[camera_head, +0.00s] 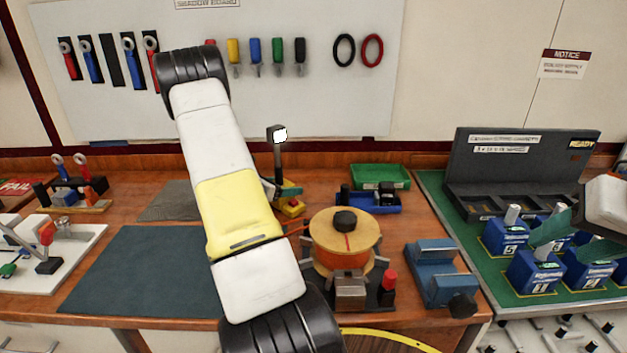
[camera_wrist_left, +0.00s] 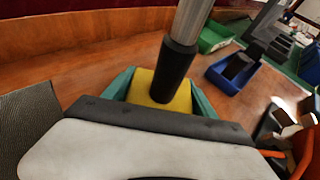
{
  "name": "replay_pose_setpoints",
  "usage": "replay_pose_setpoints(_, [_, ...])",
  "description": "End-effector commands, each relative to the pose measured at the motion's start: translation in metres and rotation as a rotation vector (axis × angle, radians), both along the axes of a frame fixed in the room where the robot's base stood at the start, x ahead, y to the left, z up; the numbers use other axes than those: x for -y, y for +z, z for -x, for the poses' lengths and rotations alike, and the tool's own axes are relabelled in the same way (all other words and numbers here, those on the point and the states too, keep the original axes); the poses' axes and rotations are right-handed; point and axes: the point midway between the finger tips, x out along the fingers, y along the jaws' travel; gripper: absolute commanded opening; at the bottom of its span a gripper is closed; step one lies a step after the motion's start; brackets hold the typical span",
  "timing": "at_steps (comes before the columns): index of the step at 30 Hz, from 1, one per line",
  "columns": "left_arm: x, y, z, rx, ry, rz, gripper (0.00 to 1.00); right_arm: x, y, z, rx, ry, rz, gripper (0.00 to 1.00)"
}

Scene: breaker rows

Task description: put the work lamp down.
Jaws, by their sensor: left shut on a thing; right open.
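The work lamp (camera_head: 278,155) stands upright, with a lit white head on a dark post and yellow at its foot. In the left wrist view, its silver post and black collar (camera_wrist_left: 174,72) rise from a yellow block (camera_wrist_left: 146,87). My left gripper (camera_head: 280,190) is shut on the lamp's yellow part, and its teal fingers show on both sides in the wrist view. My left arm hides part of it in the head view. I cannot tell whether the foot touches the bench. My right gripper (camera_head: 577,240) is open over the blue numbered blocks at the right.
A wooden cable reel (camera_head: 326,228) stands right of the lamp. A blue tray (camera_head: 373,206) and a green tray (camera_head: 394,171) lie behind it. A blue vise-like block (camera_head: 432,262) is further right. A dark mat (camera_head: 135,275) lies bare at the left.

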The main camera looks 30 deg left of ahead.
Motion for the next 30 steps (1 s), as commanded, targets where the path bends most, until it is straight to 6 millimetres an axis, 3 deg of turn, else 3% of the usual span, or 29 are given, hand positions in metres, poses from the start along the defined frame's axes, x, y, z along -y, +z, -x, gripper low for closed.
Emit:
replay_pose_setpoints(7, [0.0, -0.002, 0.0, 0.002, 0.0, 0.0, 0.0, 0.0, 0.0, 0.0, 0.0, 0.0, 0.0, 0.53])
replay_pose_setpoints(8, [0.0, -0.002, 0.0, 0.0, 0.0, 0.0, 0.69, 0.0, 0.0, 0.0, 0.0, 0.0, 0.0, 0.53])
replay_pose_setpoints(11, [0.0, -0.002, 0.0, 0.0, 0.0, -0.001, 0.87, 0.0, 0.0, 0.0, 0.0, 0.0, 0.0, 0.53])
replay_pose_setpoints(22, [0.0, 0.002, 0.0, 0.001, -0.001, -0.001, 0.87, 0.0, 0.0, 0.0, 0.0, 0.0, 0.0, 0.53])
replay_pose_setpoints(30, [-0.014, 0.019, 0.042, 0.001, 0.003, -0.003, 0.87, 0.0, 0.0, 0.0, 0.0, 0.0, 0.0, 0.53])
